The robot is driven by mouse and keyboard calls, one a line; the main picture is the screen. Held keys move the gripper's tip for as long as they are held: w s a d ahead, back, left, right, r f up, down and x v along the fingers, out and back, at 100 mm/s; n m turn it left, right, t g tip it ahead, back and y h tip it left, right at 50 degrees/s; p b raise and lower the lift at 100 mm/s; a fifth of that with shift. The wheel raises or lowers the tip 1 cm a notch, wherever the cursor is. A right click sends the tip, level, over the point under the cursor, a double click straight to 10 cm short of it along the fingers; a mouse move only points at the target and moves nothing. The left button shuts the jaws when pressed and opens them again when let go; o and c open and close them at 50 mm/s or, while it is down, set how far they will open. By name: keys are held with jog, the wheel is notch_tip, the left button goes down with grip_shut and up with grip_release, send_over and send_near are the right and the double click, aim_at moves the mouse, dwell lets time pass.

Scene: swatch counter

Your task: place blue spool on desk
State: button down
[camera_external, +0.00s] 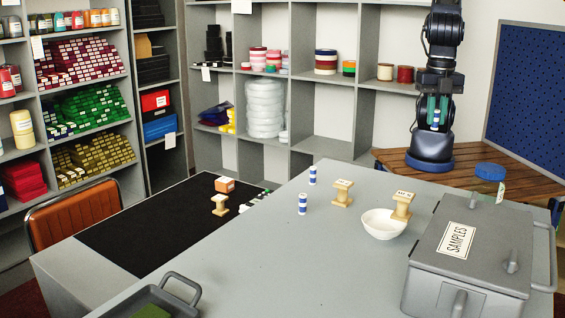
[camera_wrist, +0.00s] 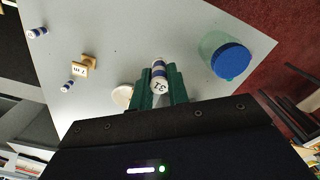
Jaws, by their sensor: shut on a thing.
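My gripper (camera_external: 437,116) is raised over the right end of the grey counter top, near the blue-lidded jar. In the wrist view its green fingers (camera_wrist: 161,92) are shut on a blue-and-white spool (camera_wrist: 159,71), whose labelled end faces the camera. The grey desk (camera_external: 230,265) spreads below. Two other blue-and-white spools stand on it, one farther back (camera_external: 312,175) and one nearer (camera_external: 302,204). Both also show at the left of the wrist view (camera_wrist: 37,32).
Another wooden spool (camera_external: 342,192) stands nearby. A grey samples box (camera_external: 470,255) and blue-lidded jar (camera_external: 490,172) occupy the right. A black mat (camera_external: 160,230) lies left. The front middle is clear.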

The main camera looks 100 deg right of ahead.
jog(key=w+d+f+m, duration=0.25)
jog(key=w+d, duration=0.25)
jog(key=w, duration=0.4)
jog(key=w+d+f+m, duration=0.25)
jog(key=w+d, duration=0.25)
jog(key=w, duration=0.4)
jog(key=w+d+f+m, duration=0.25)
jog(key=w+d, duration=0.25)
jog(key=w, duration=0.3)
jog(key=w+d+f+m, duration=0.3)
jog(key=w+d, duration=0.2)
jog(key=d, duration=0.5)
jog(key=w+d+f+m, duration=0.25)
jog(key=w+d, duration=0.35)
jog(key=d, duration=0.4)
jog(key=w+d+f+m, duration=0.3)
jog(key=w+d+f, duration=0.15)
jog(key=d, duration=0.55)
jog(key=f, duration=1.8)
jog(key=shift+w+d+f, duration=0.1)
jog(key=shift+w+f, duration=0.05)
jog(key=shift+w, duration=0.05)
jog(key=shift+f, duration=0.15)
jog(key=c, duration=1.4)
grip_release()
jog(key=shift+o, duration=0.2)
